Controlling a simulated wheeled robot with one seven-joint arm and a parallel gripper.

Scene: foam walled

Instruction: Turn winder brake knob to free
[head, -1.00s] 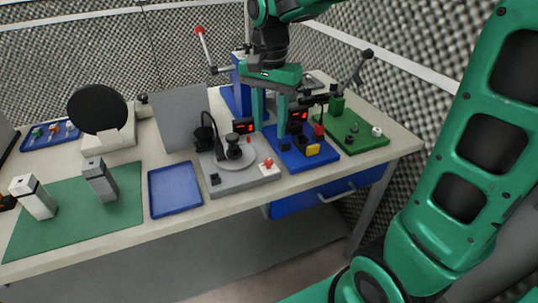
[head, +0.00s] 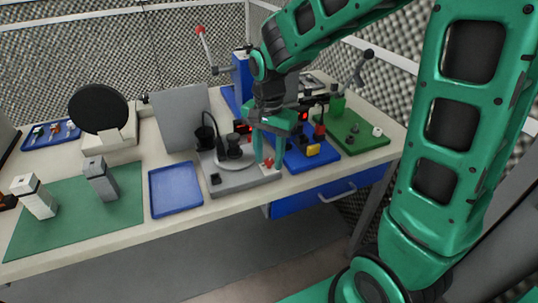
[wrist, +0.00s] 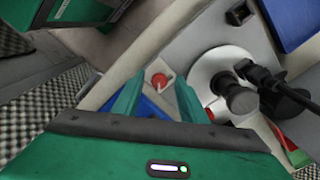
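The small red knob (head: 269,163) sits on a white patch at the front right corner of the grey winder plate (head: 223,182). In the wrist view the red knob (wrist: 158,79) has a pale pointer on it. I cannot read any mark for free. My gripper (head: 269,166) points down over that corner. In the wrist view my gripper (wrist: 161,84) is open and empty, with a finger on either side of the knob in the picture. I cannot tell how far the fingertips are above it. The fingers partly cover the plate's corner in the head view.
The winder's black spindle and round pale disc (wrist: 208,70) stand close beside the fingers. A blue base (head: 310,160) with a yellow block adjoins on the right. A blue tray (head: 175,188) lies left. The table's front edge is near.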

